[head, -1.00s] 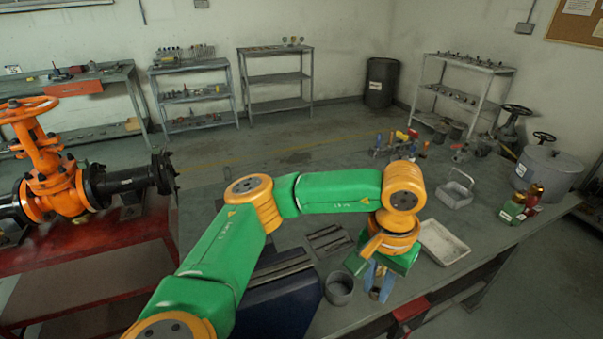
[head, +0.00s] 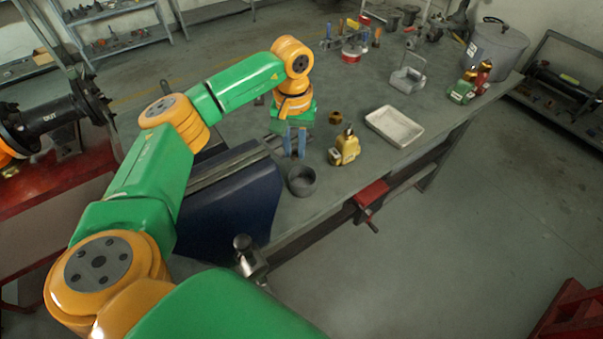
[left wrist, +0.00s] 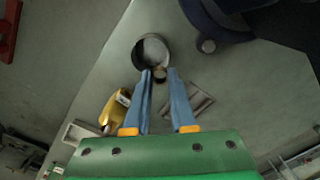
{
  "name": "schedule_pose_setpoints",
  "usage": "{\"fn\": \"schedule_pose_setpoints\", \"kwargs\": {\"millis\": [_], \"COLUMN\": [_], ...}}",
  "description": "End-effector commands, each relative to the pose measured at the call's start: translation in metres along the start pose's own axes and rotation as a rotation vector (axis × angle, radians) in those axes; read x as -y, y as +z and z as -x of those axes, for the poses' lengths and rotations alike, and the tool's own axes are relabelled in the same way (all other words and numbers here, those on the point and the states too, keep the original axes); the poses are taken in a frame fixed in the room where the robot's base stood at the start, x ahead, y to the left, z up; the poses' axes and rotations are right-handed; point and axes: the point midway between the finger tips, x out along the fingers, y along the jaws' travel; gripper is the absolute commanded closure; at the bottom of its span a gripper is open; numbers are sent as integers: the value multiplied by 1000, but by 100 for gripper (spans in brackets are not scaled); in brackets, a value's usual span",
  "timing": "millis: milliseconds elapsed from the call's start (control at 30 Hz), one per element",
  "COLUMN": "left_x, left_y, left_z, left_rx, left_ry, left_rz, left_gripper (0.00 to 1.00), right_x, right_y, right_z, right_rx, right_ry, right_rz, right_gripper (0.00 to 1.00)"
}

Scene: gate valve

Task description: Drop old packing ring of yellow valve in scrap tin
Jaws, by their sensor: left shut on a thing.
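My left gripper (head: 295,150) has its blue fingers pointing down, just beyond the scrap tin and above the bench. In the left wrist view the fingertips (left wrist: 160,73) are close together on a small brownish ring-like piece (left wrist: 160,75), most likely the old packing ring; its shape is hard to make out. The scrap tin (head: 301,184) is a round, dark grey, open tin on the bench; its mouth (left wrist: 152,50) shows just past the fingertips. The yellow valve (head: 345,149) stands upright on the bench right of the gripper, and also shows in the wrist view (left wrist: 114,107). My right gripper is out of view.
A blue vice (head: 235,195) is left of the tin. A small brass part (head: 336,118) lies behind the valve. A pale shallow tray (head: 394,128) and a metal basket (head: 407,80) stand further right. The bench's front edge runs close to the tin.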

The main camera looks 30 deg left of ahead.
Motion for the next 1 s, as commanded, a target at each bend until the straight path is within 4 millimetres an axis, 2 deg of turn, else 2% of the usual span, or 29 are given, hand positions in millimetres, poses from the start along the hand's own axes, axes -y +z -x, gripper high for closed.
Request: {"fn": "schedule_pose_setpoints", "kwargs": {"millis": [33,267,300,400,433,767,1000], "left_x": [0,0,0,0,0,-1,-1], "left_y": [0,0,0,0,0,0,-1], "left_z": [-11,-9,-9,-9,-9,-4,45], "left_rx": [0,0,0,0,0,-2,-5], "left_ry": [0,0,0,0,0,2,2], "left_rz": [0,-1,-1,-1,-1,-1,-1], "left_gripper": [100,100,74,47,42,42,42], "right_x": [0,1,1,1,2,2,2], "right_y": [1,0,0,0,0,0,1], "right_z": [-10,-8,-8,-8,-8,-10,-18], "right_rx": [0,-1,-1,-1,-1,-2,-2], "right_ry": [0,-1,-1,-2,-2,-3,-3], "right_rz": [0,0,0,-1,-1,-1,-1], "right_gripper": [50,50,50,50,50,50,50]}}
